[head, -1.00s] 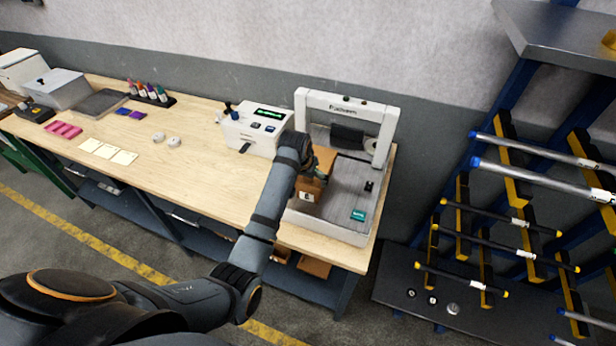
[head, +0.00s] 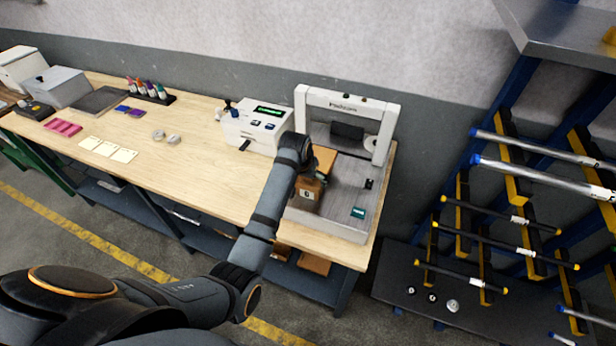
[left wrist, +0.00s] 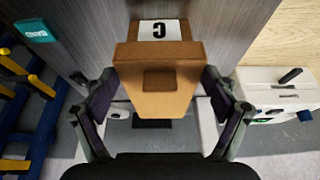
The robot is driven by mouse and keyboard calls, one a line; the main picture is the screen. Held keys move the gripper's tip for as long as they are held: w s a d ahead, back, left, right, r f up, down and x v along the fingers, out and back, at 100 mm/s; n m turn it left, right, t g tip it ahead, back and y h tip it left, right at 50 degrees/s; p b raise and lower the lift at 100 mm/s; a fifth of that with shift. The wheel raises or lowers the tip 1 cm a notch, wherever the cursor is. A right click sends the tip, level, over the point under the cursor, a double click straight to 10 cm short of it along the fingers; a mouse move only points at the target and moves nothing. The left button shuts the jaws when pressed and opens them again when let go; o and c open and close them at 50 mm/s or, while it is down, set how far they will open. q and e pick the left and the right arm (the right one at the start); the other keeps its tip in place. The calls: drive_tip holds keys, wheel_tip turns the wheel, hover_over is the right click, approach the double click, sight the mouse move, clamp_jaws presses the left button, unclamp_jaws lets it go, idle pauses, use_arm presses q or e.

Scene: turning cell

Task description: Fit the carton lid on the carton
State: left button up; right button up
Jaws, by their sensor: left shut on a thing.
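The brown cardboard carton (head: 304,197) stands on the grey bed of the white-framed machine, with a white label on its near side. The label also shows in the left wrist view, where the carton (left wrist: 128,28) lies beyond the lid. My left gripper (left wrist: 160,98) is shut on the brown carton lid (left wrist: 158,55), one finger on each side. In the head view the lid (head: 325,157) is at the carton's top, partly behind my left gripper (head: 312,172). I cannot tell whether the lid is seated or just above. My right gripper is not in view.
The machine's white arch (head: 345,102) stands behind the carton. A teal block (head: 358,212) lies on the bed's front right. A white device with a green display (head: 256,127) stands left of my arm. The bench (head: 205,165) is clear in the middle; a bar rack is at right.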

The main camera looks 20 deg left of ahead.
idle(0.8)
use_arm(q)
drive_tip(key=o, duration=1)
drive_tip(key=shift+c, duration=0.2)
drive_tip(key=shift+f, duration=0.1)
drive_tip(key=shift+r, duration=4.05)
drive_tip(key=shift+f, duration=0.1)
